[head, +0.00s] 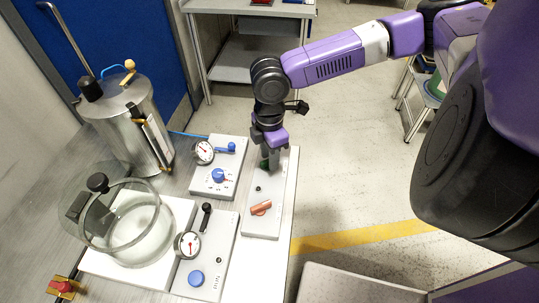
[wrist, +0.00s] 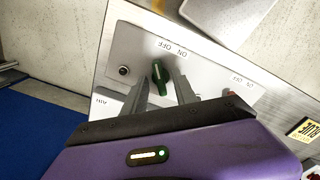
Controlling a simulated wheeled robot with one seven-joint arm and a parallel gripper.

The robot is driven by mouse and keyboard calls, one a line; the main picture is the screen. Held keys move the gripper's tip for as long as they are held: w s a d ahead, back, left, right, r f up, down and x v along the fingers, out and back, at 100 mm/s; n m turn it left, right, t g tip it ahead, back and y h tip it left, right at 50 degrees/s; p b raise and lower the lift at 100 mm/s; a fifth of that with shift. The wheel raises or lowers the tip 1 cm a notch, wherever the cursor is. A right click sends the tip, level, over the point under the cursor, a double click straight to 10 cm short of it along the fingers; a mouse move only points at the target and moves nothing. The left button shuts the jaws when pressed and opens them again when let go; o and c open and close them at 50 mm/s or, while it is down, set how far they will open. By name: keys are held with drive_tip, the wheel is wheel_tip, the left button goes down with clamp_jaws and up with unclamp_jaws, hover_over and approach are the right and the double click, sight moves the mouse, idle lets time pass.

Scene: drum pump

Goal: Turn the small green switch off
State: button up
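The small green switch (wrist: 159,72) sits on a white panel (wrist: 210,73) in the wrist view, beside upside-down ON and OFF lettering (wrist: 172,47). My gripper (wrist: 163,78) is open, with one finger on each side of the switch and its tips close to it. I cannot tell whether either finger touches it. In the head view my gripper (head: 272,164) points down over the far end of the same panel, and only a bit of the green switch (head: 264,163) shows beside the fingers. Which label the switch points to is unclear.
An orange-red switch (head: 260,208) is nearer on the same panel. Left of it stand a blue-knob panel with a gauge (head: 203,151), another gauge panel (head: 188,245), a glass vessel (head: 130,225) and a metal drum (head: 125,125). Open floor lies right of the table.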

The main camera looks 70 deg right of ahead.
drive_tip(key=shift+r, duration=3.95)
